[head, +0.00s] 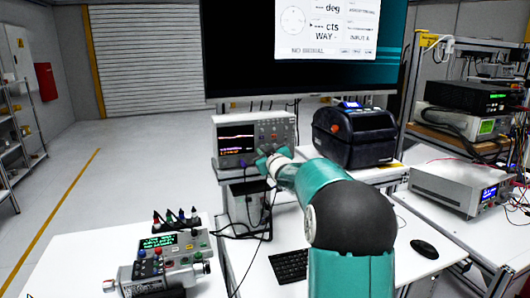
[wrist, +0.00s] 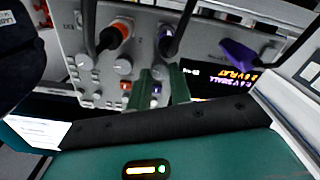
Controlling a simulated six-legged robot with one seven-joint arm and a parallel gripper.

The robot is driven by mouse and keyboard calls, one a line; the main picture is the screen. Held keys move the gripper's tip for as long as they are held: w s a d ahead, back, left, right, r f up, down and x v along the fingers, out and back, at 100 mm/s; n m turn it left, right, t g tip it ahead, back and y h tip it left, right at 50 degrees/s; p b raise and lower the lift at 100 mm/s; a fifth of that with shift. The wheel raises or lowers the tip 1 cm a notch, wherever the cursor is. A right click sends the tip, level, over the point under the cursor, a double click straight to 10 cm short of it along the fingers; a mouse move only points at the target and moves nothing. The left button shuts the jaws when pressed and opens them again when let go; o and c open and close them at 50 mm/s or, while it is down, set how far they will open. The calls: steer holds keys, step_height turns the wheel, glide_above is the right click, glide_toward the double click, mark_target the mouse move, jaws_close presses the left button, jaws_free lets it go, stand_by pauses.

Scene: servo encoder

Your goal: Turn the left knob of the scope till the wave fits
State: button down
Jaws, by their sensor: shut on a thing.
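The scope (head: 221,121) stands on a bench shelf below the monitor. Its lit screen (head: 236,138) shows a nearly flat light trace with small text below. My gripper (head: 264,162) is at the lower front of the scope, just right of the screen. In the wrist view the scope's panel looks upside down. There, the two green fingers of my gripper (wrist: 163,84) are closed around a small grey knob (wrist: 160,72), the one nearest the screen text (wrist: 232,84). The fingers hide part of that knob, and its pointer cannot be made out.
Other knobs (wrist: 122,67) and an orange-collared cable plug (wrist: 122,31) are close beside the fingers. A black printer-like box (head: 355,135) stands right of the scope. The monitor (head: 230,50) hangs above and reads "NO SIGNAL". A keyboard (head: 289,265) lies on the bench below.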

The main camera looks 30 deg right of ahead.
steer(key=shift+n, duration=1)
steer(key=c, duration=1.5)
jaws_free()
steer(key=shift+c, duration=0.2)
steer(key=v, duration=1.3)
steer(key=shift+s, duration=0.4)
steer(key=shift+a, duration=0.1)
